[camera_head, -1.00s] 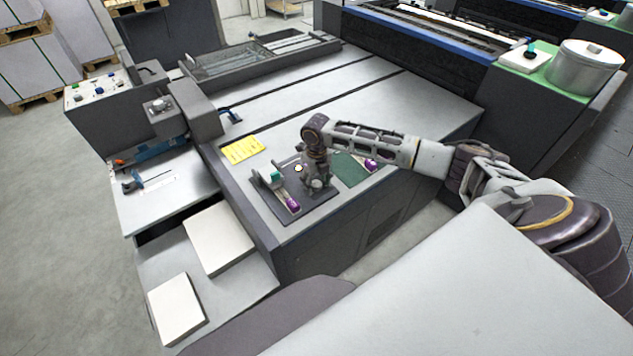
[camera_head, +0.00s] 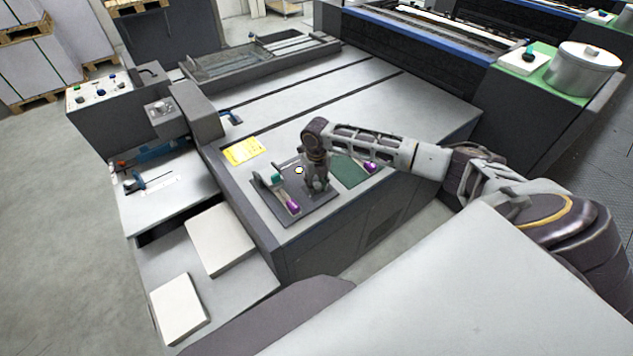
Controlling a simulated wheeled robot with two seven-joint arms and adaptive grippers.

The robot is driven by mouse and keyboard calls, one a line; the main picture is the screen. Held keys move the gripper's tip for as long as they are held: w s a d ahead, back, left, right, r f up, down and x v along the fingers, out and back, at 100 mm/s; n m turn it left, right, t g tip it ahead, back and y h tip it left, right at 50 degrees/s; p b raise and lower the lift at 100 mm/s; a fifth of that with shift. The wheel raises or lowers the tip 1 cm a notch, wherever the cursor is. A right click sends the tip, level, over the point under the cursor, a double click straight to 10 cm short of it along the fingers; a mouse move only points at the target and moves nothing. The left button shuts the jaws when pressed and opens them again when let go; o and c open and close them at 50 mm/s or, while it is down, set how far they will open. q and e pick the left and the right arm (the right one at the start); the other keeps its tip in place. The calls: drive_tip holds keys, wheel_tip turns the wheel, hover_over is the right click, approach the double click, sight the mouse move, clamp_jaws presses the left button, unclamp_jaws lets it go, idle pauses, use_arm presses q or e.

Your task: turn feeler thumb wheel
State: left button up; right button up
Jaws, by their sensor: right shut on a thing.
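A dark plate (camera_head: 316,212) lies on the near end of the pale machine top. On it, at the left, is a small device with a teal knob (camera_head: 276,178) and a purple part (camera_head: 292,207). A small yellowish round piece (camera_head: 299,170) shows just left of my right gripper (camera_head: 316,190). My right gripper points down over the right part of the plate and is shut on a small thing. The gripper hides that thing, so I cannot make out the thumb wheel itself. My left gripper is out of view.
A green mat (camera_head: 351,172) with a purple item (camera_head: 369,167) lies right of the plate. A yellow label (camera_head: 242,151) lies behind it at the left. A control box (camera_head: 101,97) stands at the far left. The machine top (camera_head: 380,105) behind is mostly clear.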

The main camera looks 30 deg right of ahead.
sight(316, 185)
drive_tip(key=shift+r+m+p, duration=0.1)
drive_tip(key=shift+m+p, duration=1.4)
drive_tip(key=shift+p, duration=0.3)
drive_tip(key=o, duration=1.1)
drive_tip(key=shift+c, duration=0.2)
wheel_tip(316, 185, up, 12)
